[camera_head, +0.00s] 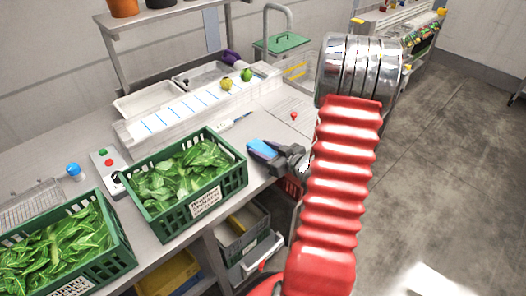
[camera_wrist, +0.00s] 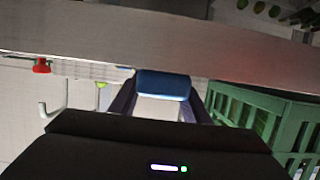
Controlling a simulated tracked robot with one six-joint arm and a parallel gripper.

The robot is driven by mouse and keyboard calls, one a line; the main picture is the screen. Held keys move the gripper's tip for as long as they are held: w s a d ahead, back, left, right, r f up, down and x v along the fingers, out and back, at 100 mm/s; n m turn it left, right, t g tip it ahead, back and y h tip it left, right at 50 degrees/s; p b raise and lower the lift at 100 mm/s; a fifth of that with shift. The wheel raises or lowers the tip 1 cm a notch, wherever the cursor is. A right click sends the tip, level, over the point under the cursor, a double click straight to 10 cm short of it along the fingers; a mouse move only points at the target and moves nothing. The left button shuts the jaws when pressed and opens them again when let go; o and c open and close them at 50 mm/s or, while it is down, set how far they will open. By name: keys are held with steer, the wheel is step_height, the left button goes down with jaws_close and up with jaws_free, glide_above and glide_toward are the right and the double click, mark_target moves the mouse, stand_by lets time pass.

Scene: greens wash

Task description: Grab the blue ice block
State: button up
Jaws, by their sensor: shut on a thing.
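The blue ice block (camera_head: 263,149) is a small, flat blue piece held between the dark fingers of my gripper (camera_head: 268,154), beside the right end of the middle green crate. In the wrist view the blue ice block (camera_wrist: 163,83) sits across the fingertips, with a finger on each side of my gripper (camera_wrist: 161,90). My gripper is shut on it. The block is near the counter's front edge; I cannot tell whether it touches the counter. The fingers hide part of the block.
A green crate of leafy greens (camera_head: 243,178) stands just left of my gripper, and another green crate (camera_head: 125,258) is at the lower left. A white slotted rack (camera_head: 190,108) lies behind. A small red item (camera_head: 294,116) is on the counter. Open floor (camera_head: 440,150) lies right.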

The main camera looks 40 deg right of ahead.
mark_target(262, 148)
steer(key=shift+r, duration=0.1)
steer(key=shift+c, duration=0.2)
steer(key=shift+r, duration=4.9)
